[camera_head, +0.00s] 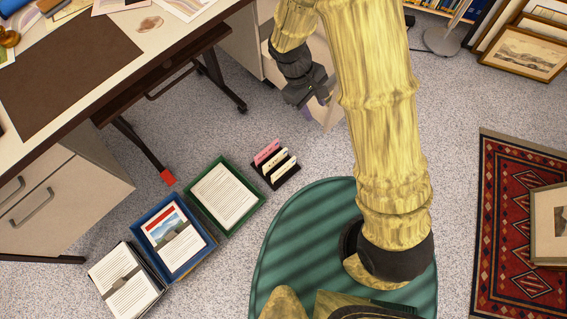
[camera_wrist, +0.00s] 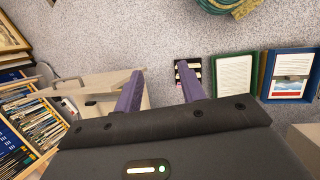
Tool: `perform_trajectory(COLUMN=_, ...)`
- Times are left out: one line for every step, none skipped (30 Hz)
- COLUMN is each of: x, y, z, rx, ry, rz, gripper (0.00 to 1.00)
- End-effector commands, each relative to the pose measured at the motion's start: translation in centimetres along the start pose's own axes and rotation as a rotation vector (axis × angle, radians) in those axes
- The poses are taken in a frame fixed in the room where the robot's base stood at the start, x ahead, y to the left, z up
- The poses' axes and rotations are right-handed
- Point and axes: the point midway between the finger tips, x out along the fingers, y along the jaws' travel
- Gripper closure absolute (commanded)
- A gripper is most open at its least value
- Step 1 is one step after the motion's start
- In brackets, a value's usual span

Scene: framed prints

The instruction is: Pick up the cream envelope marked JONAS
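A small black rack (camera_head: 287,180) stands on the carpet, holding a pink envelope (camera_head: 267,152) and two cream envelopes, one in the middle (camera_head: 274,161) and one nearer the front (camera_head: 283,170). Their markings are too small to read, so I cannot tell which says JONAS. The rack also shows in the wrist view (camera_wrist: 188,72), just beyond the right fingertip. My gripper (camera_wrist: 161,84) is open, with its purple fingers wide apart and nothing visible between them. In the head view my gripper (camera_head: 318,100) is up and to the right of the rack, apart from it.
A green tray (camera_head: 226,222), a blue tray (camera_head: 178,277) and a strapped paper stack (camera_head: 125,281) lie left of the rack. A desk (camera_head: 124,68) is at upper left. A red rug (camera_head: 502,240) is at right.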

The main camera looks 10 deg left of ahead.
Motion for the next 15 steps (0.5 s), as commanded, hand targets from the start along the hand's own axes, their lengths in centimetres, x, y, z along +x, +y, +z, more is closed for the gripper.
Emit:
perform_trajectory(x=3.2, y=-1.4, z=-2.2, rx=-0.066, ry=-0.029, rz=0.026, gripper=0.60)
perform_trajectory(x=4.3, y=-2.0, z=-3.1, rx=-0.101, ry=-0.046, rz=0.041, gripper=0.60)
perform_trajectory(x=5.6, y=-2.8, z=-4.3, rx=-0.147, ry=-0.068, rz=0.063, gripper=0.60)
perform_trajectory(x=6.7, y=-3.4, z=-5.1, rx=-0.180, ry=-0.083, rz=0.079, gripper=0.60)
perform_trajectory(x=7.7, y=-4.0, z=-6.0, rx=-0.214, ry=-0.100, rz=0.097, gripper=0.60)
perform_trajectory(x=9.1, y=-4.8, z=-7.1, rx=-0.258, ry=-0.121, rz=0.120, gripper=0.60)
perform_trajectory(x=10.1, y=-5.4, z=-7.9, rx=-0.293, ry=-0.138, rz=0.139, gripper=0.60)
perform_trajectory(x=11.2, y=-6.1, z=-8.8, rx=-0.325, ry=-0.153, rz=0.157, gripper=0.60)
perform_trajectory(x=12.6, y=-7.0, z=-9.8, rx=-0.370, ry=-0.175, rz=0.184, gripper=0.60)
perform_trajectory(x=13.7, y=-7.6, z=-10.6, rx=-0.402, ry=-0.191, rz=0.203, gripper=0.60)
perform_trajectory(x=14.7, y=-8.3, z=-11.4, rx=-0.435, ry=-0.207, rz=0.225, gripper=0.60)
perform_trajectory(x=16.2, y=-9.2, z=-12.4, rx=-0.477, ry=-0.229, rz=0.252, gripper=0.60)
perform_trajectory(x=17.2, y=-9.9, z=-13.2, rx=-0.509, ry=-0.243, rz=0.275, gripper=0.60)
perform_trajectory(x=18.3, y=-10.6, z=-13.9, rx=-0.539, ry=-0.260, rz=0.297, gripper=0.60)
perform_trajectory(x=19.8, y=-11.6, z=-14.9, rx=-0.581, ry=-0.280, rz=0.328, gripper=0.60)
